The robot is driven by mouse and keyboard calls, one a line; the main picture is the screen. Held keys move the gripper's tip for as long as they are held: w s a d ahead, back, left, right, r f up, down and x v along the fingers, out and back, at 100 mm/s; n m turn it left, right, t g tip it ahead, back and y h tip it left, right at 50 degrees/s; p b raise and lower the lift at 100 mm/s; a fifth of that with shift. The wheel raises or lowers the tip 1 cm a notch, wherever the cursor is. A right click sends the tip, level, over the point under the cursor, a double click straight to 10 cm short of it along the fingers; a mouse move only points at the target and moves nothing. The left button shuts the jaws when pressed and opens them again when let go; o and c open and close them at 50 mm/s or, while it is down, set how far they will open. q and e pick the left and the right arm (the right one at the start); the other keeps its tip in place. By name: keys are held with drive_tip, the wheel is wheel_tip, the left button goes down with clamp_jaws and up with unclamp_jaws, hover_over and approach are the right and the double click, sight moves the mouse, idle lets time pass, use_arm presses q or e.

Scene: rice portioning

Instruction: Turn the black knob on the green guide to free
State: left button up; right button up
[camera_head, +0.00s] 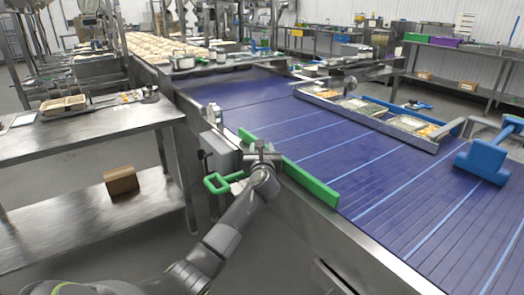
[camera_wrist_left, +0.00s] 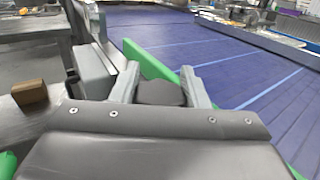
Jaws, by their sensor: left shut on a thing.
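The green guide (camera_head: 308,184) is a long bar along the near edge of the blue conveyor, and it also shows in the left wrist view (camera_wrist_left: 150,66). The black knob (camera_wrist_left: 160,92) sits between the two fingers of my left gripper (camera_wrist_left: 161,88) in the left wrist view. The fingers are shut on its sides. In the head view my left gripper (camera_head: 262,158) is at the near side of the guide, and the knob is hidden by it there. I cannot tell the knob's turn position. My right gripper is not in view.
A green handle (camera_head: 216,184) and a grey box (camera_head: 216,150) are left of my left gripper. The blue conveyor (camera_head: 250,95) lies beyond the guide, with a rack of trays (camera_head: 368,117) and a blue pusher (camera_head: 483,162) on it. A steel table (camera_head: 95,125) stands at left.

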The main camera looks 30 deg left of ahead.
use_arm(q)
drive_tip(key=shift+f+n+g+y, duration=0.1)
drive_tip(key=shift+n+g+y, duration=0.3)
drive_tip(key=shift+y, duration=0.1)
drive_tip(key=n+g+y+b, duration=0.2)
drive_tip(key=shift+a+f+g+y, duration=0.1)
drive_tip(key=shift+g+y, duration=0.2)
drive_tip(key=shift+s+a+n+g+y+b, duration=0.1)
drive_tip(key=shift+s+n+g+y+b, duration=0.15)
drive_tip(key=shift+n+g+y+b, duration=0.9)
drive_tip(key=shift+n+g, duration=0.25)
drive_tip(key=shift+g, duration=0.2)
drive_tip(key=n+g+b, duration=0.1)
drive_tip(key=n+g+y+b, duration=0.1)
drive_tip(key=g+b, duration=0.1)
drive_tip(key=shift+s+a, duration=0.1)
drive_tip(key=shift+s, duration=0.1)
drive_tip(key=shift+n+g+b, duration=0.4)
drive_tip(key=shift+g+b, duration=0.2)
drive_tip(key=shift+b, duration=0.05)
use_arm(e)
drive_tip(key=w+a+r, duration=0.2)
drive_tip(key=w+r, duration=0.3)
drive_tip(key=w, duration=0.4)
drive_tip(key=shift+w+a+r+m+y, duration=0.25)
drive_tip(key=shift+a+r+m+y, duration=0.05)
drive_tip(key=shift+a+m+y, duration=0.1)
use_arm(q)
drive_tip(key=o, duration=1)
drive_tip(key=shift+r, duration=0.2)
